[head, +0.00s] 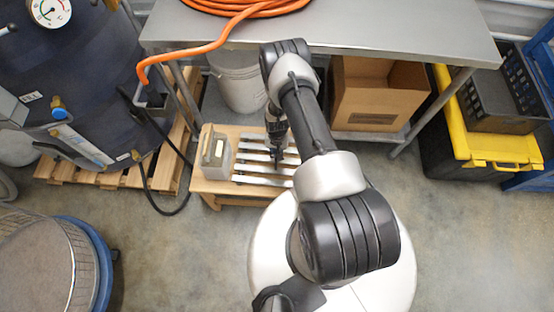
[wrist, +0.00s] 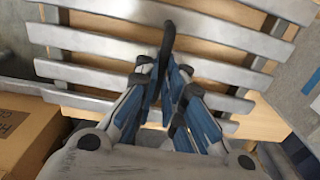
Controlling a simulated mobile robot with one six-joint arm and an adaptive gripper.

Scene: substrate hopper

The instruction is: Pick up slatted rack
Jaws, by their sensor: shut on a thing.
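The slatted rack (head: 262,180) is a grey metal frame of parallel slats over a low wooden stand (head: 212,187) in the head view. In the wrist view its slats (wrist: 95,72) run across most of the picture. My gripper (head: 277,160) reaches down over the rack's middle. I cannot tell whether the rack touches the stand.
A grey box with a handle (head: 216,158) stands on the stand, left of the rack. A metal table (head: 400,25) overhangs behind, with a white bucket (head: 240,85) and a cardboard box (head: 372,100) beneath. A pallet (head: 170,172) lies left. Floor (head: 450,235) is clear at the right.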

